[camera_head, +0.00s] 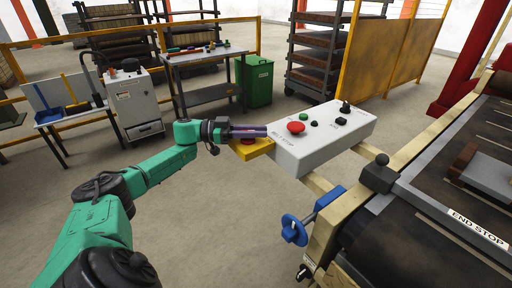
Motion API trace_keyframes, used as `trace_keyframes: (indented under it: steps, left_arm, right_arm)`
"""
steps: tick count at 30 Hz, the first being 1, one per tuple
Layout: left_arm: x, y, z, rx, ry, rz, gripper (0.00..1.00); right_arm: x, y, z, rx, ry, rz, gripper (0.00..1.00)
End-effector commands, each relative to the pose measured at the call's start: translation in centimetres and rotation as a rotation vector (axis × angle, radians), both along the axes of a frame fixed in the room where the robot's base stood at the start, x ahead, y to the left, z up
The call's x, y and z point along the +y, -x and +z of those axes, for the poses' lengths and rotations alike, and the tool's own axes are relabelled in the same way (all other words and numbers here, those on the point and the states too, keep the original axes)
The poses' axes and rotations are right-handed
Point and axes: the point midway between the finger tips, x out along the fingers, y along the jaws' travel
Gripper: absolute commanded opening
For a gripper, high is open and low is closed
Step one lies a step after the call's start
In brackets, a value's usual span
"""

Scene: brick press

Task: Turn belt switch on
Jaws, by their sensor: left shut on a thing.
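A pale grey control box (322,137) stands beside the belt. Its top carries a red mushroom button (296,127), a green button (303,117), a small black knob (314,123), a black control (341,121) and an upright black knob (346,106). The labels are too small to read surely, so I cannot tell which is the belt switch. My left gripper (262,132) reaches in from the left, its purple fingers at the box's left end. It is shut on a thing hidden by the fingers. My right gripper is not in view.
A yellow box (258,150) with a red button lies just under my left fingers. The belt (400,245), a blue handwheel (294,230) and a black-knobbed block (379,176) are at the right. A workbench (205,93) and green bin (258,83) stand behind. Floor between is clear.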

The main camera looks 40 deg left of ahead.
Motion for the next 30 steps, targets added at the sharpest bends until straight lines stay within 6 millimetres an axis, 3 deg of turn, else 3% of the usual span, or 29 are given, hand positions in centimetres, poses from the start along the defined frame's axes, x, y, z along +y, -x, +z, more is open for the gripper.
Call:
trace_keyframes:
  steps: [1,7,25,26,28,30]
  left_arm:
    - [-0.2,0.0,-0.9,-0.001,-0.002,-0.03,0.0]
    - [-0.5,0.2,-0.6,0.003,-0.001,-0.122,0.0]
    - [-0.8,0.5,-0.5,0.01,-0.003,-0.174,0.0]
    - [-0.8,0.5,-0.6,0.01,-0.003,-0.175,0.26]
    - [-0.7,0.5,-0.5,0.009,-0.003,-0.174,0.53]
    - [-0.7,0.4,-0.4,0.007,-0.002,-0.172,0.53]
  right_arm:
    - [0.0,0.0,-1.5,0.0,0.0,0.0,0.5]
    - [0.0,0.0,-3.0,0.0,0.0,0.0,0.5]
    - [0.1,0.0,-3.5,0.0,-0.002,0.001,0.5]
    - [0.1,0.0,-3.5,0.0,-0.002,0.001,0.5]
    - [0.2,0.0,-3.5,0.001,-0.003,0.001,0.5]
    - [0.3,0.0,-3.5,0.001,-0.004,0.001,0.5]
